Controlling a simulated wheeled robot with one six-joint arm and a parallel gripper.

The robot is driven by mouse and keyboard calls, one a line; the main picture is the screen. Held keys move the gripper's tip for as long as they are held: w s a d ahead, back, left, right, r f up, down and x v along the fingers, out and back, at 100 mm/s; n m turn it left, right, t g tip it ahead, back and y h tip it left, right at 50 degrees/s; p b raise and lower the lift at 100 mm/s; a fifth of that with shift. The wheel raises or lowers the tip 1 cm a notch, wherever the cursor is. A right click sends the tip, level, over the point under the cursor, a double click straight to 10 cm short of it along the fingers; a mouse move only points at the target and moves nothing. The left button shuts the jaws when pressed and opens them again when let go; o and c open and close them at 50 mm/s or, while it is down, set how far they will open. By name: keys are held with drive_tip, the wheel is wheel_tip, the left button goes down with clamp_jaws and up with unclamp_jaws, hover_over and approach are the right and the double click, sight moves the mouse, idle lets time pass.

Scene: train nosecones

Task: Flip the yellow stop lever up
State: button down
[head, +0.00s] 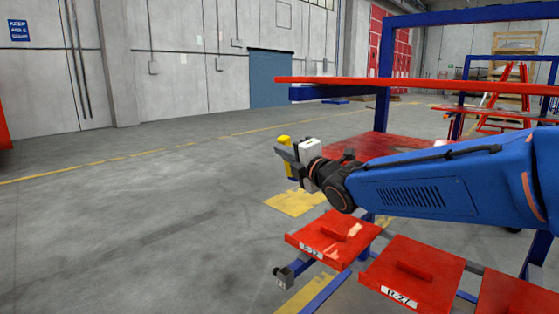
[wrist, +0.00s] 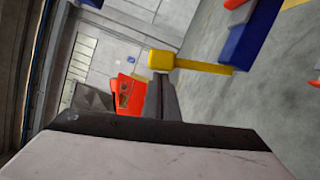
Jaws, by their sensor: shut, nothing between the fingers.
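The yellow stop lever (wrist: 205,66) is a thin yellow bar with a block-shaped knob at its end. In the wrist view it reaches left from a blue beam (wrist: 250,35). My gripper (wrist: 161,80) is shut and empty, with its fingertips right by the knob end of the lever; I cannot tell whether they touch. In the head view my gripper (head: 281,151) is out past the left end of the red rack, with yellow lever parts (head: 284,140) showing above and behind its fingers. The lever's middle is hidden there by the gripper.
A blue frame (head: 384,55) with a red top shelf (head: 420,84) stands behind my arm. Red plates, one labelled G-27 (head: 412,291), sit low in front, below the arm. Open concrete floor (head: 130,230) lies to the left.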

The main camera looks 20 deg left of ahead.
drive_tip(key=shift+w+d+r, duration=0.25)
drive_tip(key=shift+w+r, duration=0.05)
drive_tip(key=shift+w, duration=0.3)
drive_tip(key=shift+w+d+r, duration=0.2)
drive_tip(key=shift+w+r, duration=0.05)
drive_tip(key=shift+w, duration=0.3)
drive_tip(key=shift+r, duration=0.1)
